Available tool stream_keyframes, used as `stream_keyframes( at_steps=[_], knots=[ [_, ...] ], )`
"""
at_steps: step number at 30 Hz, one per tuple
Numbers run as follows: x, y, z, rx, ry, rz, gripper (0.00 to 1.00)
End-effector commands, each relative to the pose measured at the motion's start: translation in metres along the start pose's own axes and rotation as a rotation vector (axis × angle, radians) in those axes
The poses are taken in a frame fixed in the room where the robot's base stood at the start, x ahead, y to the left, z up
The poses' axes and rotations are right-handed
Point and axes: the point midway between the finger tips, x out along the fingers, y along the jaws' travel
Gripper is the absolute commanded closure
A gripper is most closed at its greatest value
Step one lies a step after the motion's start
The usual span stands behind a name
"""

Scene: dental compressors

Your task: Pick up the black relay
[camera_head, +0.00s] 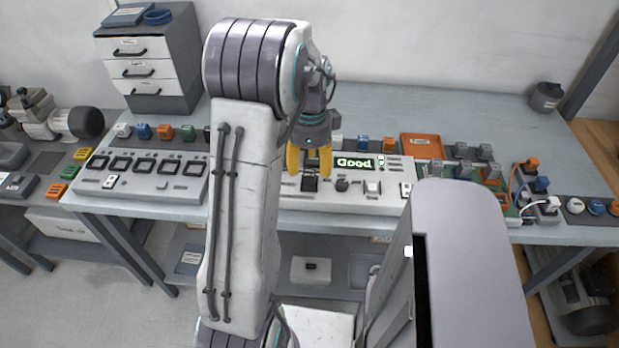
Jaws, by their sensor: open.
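My gripper (309,172) points down over the white test panel (385,206), with its two yellow fingers apart. A small black block (311,184), which looks like the black relay, sits on the panel between and just below the fingertips. I cannot tell whether the fingers touch it. My arm hides the panel's left part. The panel's display (355,163) reads "Good" in green.
Left of my arm is a panel with several dark square sockets (140,177). Coloured relays (165,132) stand behind it. An orange tray (422,146) and several grey blocks (460,150) lie to the right. A drawer cabinet (150,62) stands at back left.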

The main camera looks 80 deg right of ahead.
Motion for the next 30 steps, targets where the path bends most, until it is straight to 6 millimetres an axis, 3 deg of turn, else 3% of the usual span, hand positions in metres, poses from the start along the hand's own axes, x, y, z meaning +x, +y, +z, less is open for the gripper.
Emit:
stream_keyframes(
  at_steps=[10, 22, 30],
  knots=[
    [0.039, 0.002, -0.003, -0.001, -0.001, 0.004, 0.42],
    [0.046, 0.002, -0.003, -0.001, 0.000, 0.001, 0.41],
    [0.046, 0.002, -0.003, -0.001, 0.000, 0.001, 0.65]
  ],
)
